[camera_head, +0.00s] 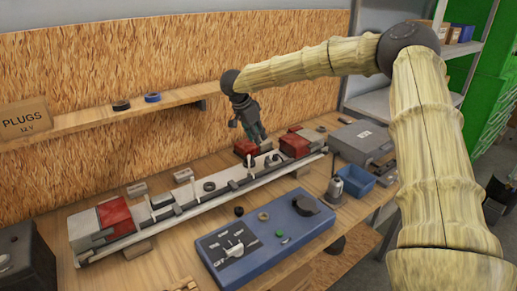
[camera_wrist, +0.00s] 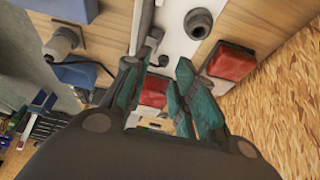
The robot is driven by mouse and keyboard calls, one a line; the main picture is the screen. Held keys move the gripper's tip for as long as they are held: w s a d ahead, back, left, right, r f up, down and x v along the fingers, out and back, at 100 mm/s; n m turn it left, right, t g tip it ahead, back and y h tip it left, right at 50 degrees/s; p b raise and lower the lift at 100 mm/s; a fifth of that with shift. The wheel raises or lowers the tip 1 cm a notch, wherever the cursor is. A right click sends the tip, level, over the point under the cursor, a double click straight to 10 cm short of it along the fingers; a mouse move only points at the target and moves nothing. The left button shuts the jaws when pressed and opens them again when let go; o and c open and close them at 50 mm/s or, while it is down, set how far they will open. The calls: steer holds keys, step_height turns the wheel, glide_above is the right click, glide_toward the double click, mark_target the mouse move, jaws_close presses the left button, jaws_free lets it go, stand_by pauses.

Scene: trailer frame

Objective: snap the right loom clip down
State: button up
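The trailer frame (camera_head: 190,215) is a long pale rail lying across the bench, with dark strips of loom along it. A thin white upright piece (camera_head: 248,168), which may be the right loom clip, stands on its right half; a similar one (camera_head: 150,203) stands towards the left. I cannot tell their latch state. My gripper (camera_head: 257,139) hangs above the right half of the rail, apart from it. In the wrist view my gripper (camera_wrist: 163,72) has its teal fingers apart, with nothing held between them. The pale rail (camera_wrist: 175,42) and a red lamp (camera_wrist: 153,93) show beyond the fingers.
A blue control box (camera_head: 262,243) lies in front. A grey case (camera_head: 362,141) and blue bin (camera_head: 356,181) stand right. A shelf (camera_head: 90,118) runs behind.

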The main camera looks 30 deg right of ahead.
mark_target(268, 156)
steer(key=p+x, duration=0.2)
steer(key=x, duration=0.6)
steer(key=shift+s+d+r+p, duration=0.1)
steer(key=shift+s+d+p, duration=0.1)
steer(key=shift+p, duration=0.1)
steer(key=shift+s+d+f, duration=0.25)
steer(key=shift+f, duration=0.35)
steer(key=shift+w+d+f+p, duration=0.2)
steer(key=shift+f+p, duration=0.1)
steer(key=shift+f, duration=0.25)
steer(key=shift+s+r, duration=0.1)
steer(key=shift+a, duration=0.1)
jaws_close()
